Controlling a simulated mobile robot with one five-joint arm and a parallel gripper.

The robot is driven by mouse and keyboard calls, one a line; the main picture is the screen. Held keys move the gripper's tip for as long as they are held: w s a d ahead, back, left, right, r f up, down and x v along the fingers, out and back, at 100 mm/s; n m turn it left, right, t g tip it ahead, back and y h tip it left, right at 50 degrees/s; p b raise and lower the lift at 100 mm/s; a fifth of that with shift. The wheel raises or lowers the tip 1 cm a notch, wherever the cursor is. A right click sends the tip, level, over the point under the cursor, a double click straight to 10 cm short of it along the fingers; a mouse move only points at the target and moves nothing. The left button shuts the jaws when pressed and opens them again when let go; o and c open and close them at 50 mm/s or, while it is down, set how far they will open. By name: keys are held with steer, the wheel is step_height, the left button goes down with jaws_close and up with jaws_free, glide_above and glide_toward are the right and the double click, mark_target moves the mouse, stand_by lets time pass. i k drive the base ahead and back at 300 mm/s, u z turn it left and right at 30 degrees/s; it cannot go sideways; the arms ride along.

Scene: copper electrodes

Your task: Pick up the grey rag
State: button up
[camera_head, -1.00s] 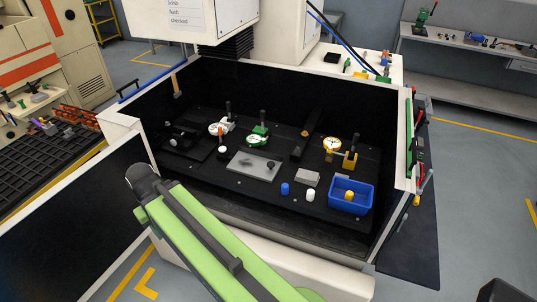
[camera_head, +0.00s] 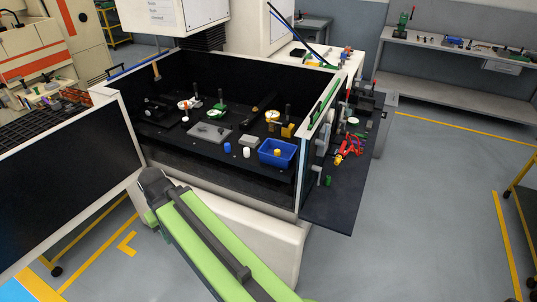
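A small light grey block-like piece (camera_head: 249,140), which may be the folded grey rag, lies on the dark bed inside the open machine enclosure. It is left of the blue bin (camera_head: 277,153) and behind the white cylinder (camera_head: 247,152). It is too small to tell if it is cloth. My green arm crosses the lower middle of the view and ends in a dark joint in front of the enclosure, well apart from the grey piece. My gripper's fingers do not show.
A flat grey plate (camera_head: 209,131), a blue cylinder (camera_head: 227,148) and dial gauges also stand on the bed. The enclosure's front wall and its open left door panel (camera_head: 75,195) are close to my arm. A tool-laden dark panel (camera_head: 340,190) juts out at right. Floor beyond is clear.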

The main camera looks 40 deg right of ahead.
mark_target(252, 142)
steer(key=z, duration=0.4)
steer(key=k, duration=0.25)
steer(key=u, duration=2.05)
steer(key=i, duration=1.4)
steer(key=z, duration=3.45)
steer(key=i, duration=1.05)
